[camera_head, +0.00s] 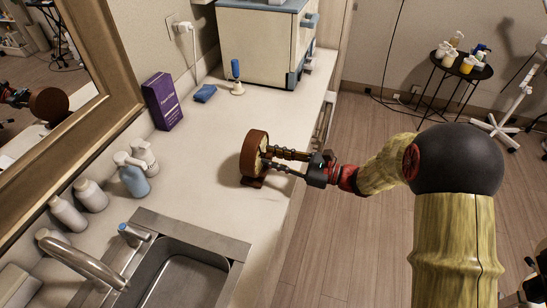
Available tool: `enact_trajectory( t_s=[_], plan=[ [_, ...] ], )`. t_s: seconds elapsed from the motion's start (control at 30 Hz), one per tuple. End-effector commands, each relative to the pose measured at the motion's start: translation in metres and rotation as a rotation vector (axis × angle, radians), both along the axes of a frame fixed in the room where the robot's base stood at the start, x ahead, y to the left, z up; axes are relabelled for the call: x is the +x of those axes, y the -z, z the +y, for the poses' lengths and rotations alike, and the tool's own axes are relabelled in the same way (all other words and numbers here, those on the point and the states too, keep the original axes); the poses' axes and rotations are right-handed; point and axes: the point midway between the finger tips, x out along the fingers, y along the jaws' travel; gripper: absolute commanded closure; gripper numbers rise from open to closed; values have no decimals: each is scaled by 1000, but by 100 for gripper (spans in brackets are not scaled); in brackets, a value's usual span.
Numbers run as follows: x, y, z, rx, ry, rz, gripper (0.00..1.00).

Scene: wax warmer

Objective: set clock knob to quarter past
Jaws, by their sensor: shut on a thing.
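The clock (253,158) is a round brown piece with a pale face, standing upright on a small base on the white counter. Its face is turned to the right, towards my arm, and is seen nearly edge-on. My gripper (268,158) reaches in from the right, with its dark fingertips at the clock's face. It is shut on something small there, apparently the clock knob. The knob is hidden by the fingers, and its angle cannot be told.
A sink (185,275) with a faucet (80,258) is at the front left. Bottles (133,178), a purple box (162,101), a blue item (205,93) and a white cabinet (262,45) stand along the wall. The counter around the clock is clear.

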Motion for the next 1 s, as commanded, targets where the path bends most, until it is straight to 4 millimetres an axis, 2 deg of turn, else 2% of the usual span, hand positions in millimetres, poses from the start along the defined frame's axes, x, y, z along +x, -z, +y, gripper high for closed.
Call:
enact_trajectory(
  t_s=[0.47,1.0],
  plan=[
    [0,-3,0,23,1,68,100],
    [0,-7,0,170,0,487,100]
  ],
)
